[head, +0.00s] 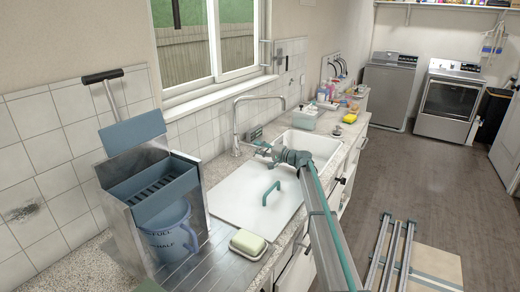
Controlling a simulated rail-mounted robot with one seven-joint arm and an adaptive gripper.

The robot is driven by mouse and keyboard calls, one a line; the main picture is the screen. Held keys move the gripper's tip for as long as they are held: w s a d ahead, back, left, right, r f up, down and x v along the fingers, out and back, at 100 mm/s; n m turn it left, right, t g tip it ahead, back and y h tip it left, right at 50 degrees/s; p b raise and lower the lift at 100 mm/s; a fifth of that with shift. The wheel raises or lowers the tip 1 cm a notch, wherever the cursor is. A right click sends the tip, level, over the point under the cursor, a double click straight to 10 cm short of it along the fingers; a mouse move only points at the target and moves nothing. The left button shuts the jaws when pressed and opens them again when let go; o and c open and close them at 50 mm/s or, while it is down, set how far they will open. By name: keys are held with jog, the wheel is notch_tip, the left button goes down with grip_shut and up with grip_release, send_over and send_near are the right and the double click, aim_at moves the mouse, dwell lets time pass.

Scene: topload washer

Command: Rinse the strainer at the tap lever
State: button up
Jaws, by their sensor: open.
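My gripper (262,149) is open, small in the view, and near the base of the tall curved tap (237,125), above the back edge of the white cover. I cannot tell whether it touches anything, and I see nothing clearly held in it. The tap's lever is not clear at this size. A blue-grey slotted basket (154,187), which may be the strainer, sits in a metal stand (122,232) at the left. A blue bucket (168,238) with dark lettering stands below it. My gripper is well to the right of the basket.
A white cover (240,199) with a teal handle (271,192) lies on the counter. The open white sink (311,144) is beyond it, partly behind my arm. A soap dish (248,243) stands at the front edge. Bottles and a yellow sponge (350,118) stand farther back.

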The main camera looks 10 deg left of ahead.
grip_shut()
jog(key=shift+b, duration=0.5)
jog(key=shift+r+b, duration=0.2)
jog(key=shift+b, duration=0.15)
jog(key=shift+r, duration=0.5)
grip_release()
